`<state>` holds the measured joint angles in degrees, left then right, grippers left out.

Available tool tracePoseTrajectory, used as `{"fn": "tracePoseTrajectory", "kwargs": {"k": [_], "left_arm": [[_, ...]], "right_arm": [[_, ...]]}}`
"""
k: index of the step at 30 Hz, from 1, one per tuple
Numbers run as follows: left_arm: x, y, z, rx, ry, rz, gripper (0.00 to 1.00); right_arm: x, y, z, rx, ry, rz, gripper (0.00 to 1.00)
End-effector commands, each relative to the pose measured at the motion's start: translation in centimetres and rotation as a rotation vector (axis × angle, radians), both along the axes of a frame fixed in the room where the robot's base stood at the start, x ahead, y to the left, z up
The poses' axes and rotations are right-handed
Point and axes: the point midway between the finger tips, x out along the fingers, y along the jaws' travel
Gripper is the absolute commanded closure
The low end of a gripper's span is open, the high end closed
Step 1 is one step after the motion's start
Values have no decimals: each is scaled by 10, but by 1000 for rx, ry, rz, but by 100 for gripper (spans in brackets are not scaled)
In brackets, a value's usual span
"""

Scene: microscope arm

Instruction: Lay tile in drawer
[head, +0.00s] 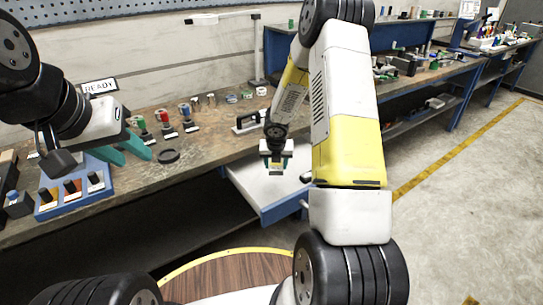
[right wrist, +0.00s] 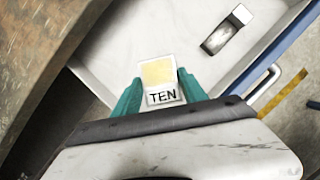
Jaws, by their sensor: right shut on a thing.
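The tile (right wrist: 161,80) is pale with a yellow square and the word TEN; it also shows small in the head view (head: 276,168). My right gripper (right wrist: 160,92) is shut on it, one teal finger on each side; in the head view this gripper (head: 276,163) is over the drawer. The drawer (head: 262,205) is pulled out from the bench, with a white inside and blue front. It lies below the tile in the right wrist view (right wrist: 110,62); the gap between them is hard to judge. My left gripper (head: 122,150) is open and empty above the bench at left.
A small white and dark grey object (right wrist: 228,30) lies in the drawer near its far side. Most of the drawer floor is bare.

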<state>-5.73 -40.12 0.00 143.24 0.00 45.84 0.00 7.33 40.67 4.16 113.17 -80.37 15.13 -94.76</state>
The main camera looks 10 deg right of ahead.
Motion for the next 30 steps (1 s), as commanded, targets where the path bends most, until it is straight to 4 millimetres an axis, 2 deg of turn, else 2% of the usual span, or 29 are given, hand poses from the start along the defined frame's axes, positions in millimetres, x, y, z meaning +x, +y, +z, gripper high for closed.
{"fn": "tracePoseTrajectory", "kwargs": {"k": [3,9,17,20,27,30], "left_arm": [[0,0,0,0,0,0,64],[0,0,0,0,0,0,64],[0,0,0,0,0,0,64],[0,0,0,0,0,0,64],[0,0,0,0,0,0,64],[0,0,0,0,0,0,64]], "right_arm": [[7,2,-2,4,-2,182,100],[14,10,-3,6,-3,424,100],[19,18,-3,1,-3,591,100],[19,19,-14,0,-1,608,100],[18,20,-56,-2,0,614,100],[19,19,-62,-3,-3,610,100]]}}
